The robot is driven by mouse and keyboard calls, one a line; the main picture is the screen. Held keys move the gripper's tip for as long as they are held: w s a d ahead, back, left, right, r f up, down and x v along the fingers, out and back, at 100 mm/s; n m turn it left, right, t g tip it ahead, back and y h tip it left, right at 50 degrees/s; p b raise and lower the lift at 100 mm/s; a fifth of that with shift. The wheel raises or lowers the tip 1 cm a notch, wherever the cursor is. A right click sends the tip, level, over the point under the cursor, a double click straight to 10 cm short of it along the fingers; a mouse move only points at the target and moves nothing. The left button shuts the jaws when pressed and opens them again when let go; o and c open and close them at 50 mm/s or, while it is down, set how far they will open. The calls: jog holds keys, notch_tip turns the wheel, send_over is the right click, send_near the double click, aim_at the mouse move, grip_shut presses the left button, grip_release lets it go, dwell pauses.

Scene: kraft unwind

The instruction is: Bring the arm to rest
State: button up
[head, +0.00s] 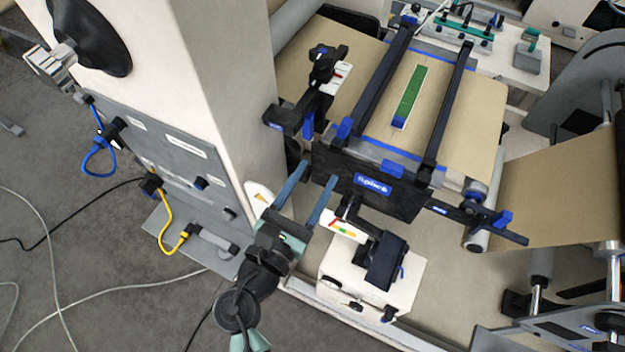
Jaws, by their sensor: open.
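My gripper (305,182) is in the lower middle of the head view. Its two blue-grey fingers are apart, with nothing seen between them. My arm reaches up to it from the bottom of the picture. The fingertips point up and to the right, near the dark front plate of the splice table (345,192). I cannot tell whether they touch it.
A tall white cabinet (200,80) stands close on the left. A white box with a dark device (345,282) sits just right of my gripper. Brown web (560,190) runs at the right. Blue (95,165) and yellow (165,230) cables hang at the left. Grey floor (110,270) lies lower left.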

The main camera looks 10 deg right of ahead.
dwell(0.6)
jog(key=w+r+m+t+y+b, duration=0.15)
jog(key=w+r+m, duration=0.25)
jog(key=r+m, duration=0.7)
jog(key=w+r+m+t+y+b, duration=0.1)
jog(key=w+r+m+t+y, duration=0.2)
jog(key=r+m, duration=0.75)
jog(key=s+a+r+m+t+y, duration=0.1)
jog(key=s+r+m+t, duration=0.1)
jog(key=r, duration=0.7)
jog(key=s+a+r+m+t+y, duration=0.1)
jog(key=s+r+m+t+y, duration=0.1)
jog(key=s+r, duration=0.3)
jog(key=s+a+r+m+t+y, duration=0.2)
jog(key=s+r+t, duration=0.2)
jog(key=r, duration=0.9)
jog(key=shift+s+r+b, duration=0.25)
jog(key=shift+r+b, duration=0.1)
jog(key=shift+b, duration=0.1)
jog(key=shift+f+y, duration=0.15)
jog(key=shift+y, duration=0.1)
